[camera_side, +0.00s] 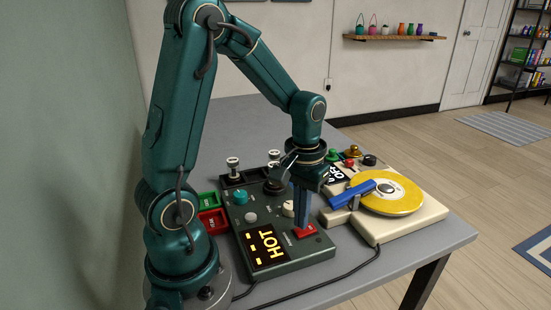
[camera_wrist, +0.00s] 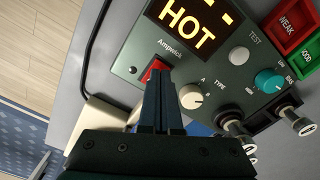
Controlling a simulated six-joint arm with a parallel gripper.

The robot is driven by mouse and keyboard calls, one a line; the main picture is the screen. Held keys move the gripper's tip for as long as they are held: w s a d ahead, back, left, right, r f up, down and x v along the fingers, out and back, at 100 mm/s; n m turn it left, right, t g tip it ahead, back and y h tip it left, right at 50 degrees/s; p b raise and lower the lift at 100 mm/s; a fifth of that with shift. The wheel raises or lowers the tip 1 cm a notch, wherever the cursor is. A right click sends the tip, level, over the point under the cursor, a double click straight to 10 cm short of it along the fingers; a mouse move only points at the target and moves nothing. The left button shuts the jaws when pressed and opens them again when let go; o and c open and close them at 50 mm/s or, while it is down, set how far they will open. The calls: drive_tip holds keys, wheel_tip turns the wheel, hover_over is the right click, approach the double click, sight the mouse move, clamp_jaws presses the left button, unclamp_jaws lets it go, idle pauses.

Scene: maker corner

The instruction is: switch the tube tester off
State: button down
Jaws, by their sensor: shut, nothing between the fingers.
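The tube tester (camera_side: 285,262) is a dark green box on the grey table. Its display (camera_side: 264,246) is lit and reads "HOT" in yellow; it also shows lit in the wrist view (camera_wrist: 187,27). A red switch (camera_side: 305,231) sits near the box's right edge in the side view, and part of it shows in the wrist view (camera_wrist: 152,69). My gripper (camera_side: 301,224) is shut and empty, pointing down with its tips at the red switch. The fingers (camera_wrist: 157,84) hide part of the switch. I cannot tell whether they touch it or which way it is tipped.
The tester also carries a teal knob (camera_wrist: 267,80), a cream knob (camera_wrist: 191,97) and a grey button (camera_wrist: 239,55). Small tubes (camera_side: 233,164) stand behind it. Green and red bins (camera_side: 211,220) are at its left. A cream machine with a yellow disc (camera_side: 405,200) stands close at right.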

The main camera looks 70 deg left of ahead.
drive_tip(key=shift+r, duration=2.9)
drive_tip(key=s+d+r+m+t, duration=0.4)
drive_tip(key=s+d+m+t, duration=0.1)
drive_tip(key=s+d, duration=0.1)
drive_tip(key=shift+s+d+r+m+t, duration=0.3)
drive_tip(key=shift+s+d+r+m, duration=0.1)
drive_tip(key=shift+d, duration=0.45)
